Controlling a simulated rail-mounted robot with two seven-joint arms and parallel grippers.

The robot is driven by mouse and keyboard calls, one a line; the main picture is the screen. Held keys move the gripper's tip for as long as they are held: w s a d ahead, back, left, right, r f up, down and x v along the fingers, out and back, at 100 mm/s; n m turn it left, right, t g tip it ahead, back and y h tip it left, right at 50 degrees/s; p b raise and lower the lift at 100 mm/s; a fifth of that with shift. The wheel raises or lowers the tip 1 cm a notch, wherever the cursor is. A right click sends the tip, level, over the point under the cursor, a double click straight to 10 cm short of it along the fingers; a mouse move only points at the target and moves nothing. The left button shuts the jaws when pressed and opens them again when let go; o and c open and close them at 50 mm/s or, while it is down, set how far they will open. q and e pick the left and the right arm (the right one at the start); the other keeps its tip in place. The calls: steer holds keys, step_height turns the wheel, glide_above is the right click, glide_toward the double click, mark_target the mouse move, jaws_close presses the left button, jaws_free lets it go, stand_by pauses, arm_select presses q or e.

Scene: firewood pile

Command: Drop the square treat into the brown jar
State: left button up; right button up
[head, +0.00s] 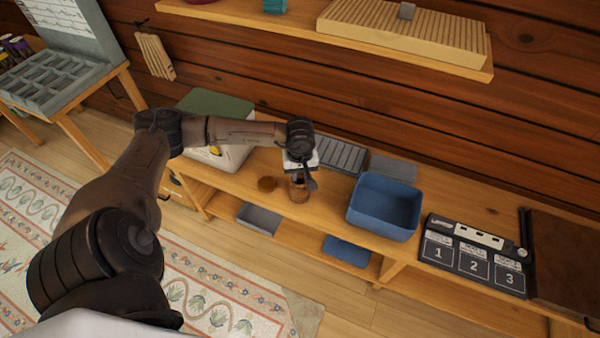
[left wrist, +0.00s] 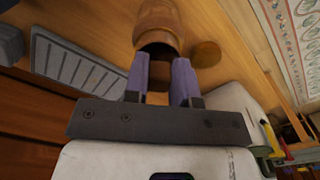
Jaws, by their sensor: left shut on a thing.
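The brown jar (head: 298,193) stands open on the wooden bench; in the left wrist view the jar (left wrist: 158,20) shows its dark mouth facing my fingers. My left gripper (head: 304,178) is right above the jar, pointing down. In the left wrist view the left gripper (left wrist: 161,78) has its two purple-grey fingers a little apart, shut on a small brown piece, the square treat (left wrist: 158,97). The fingertips lie close to the jar's rim; I cannot tell whether they reach inside. In the head view the treat is hidden. My right gripper is not in view.
A round brown lid (head: 267,184) lies left of the jar. A grey ribbed tray (head: 338,155) is behind it and a blue bin (head: 385,207) to the right. A white box with a green top (head: 217,104) stands left. A numbered black panel (head: 474,256) is farther right.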

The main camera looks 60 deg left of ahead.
arm_select(q)
steer(key=shift+f+b, duration=0.3)
steer(key=shift+f, duration=0.1)
stand_by(0.8)
steer(key=shift+f+b, duration=0.45)
steer(key=o, duration=1)
steer(key=shift+r, duration=0.1)
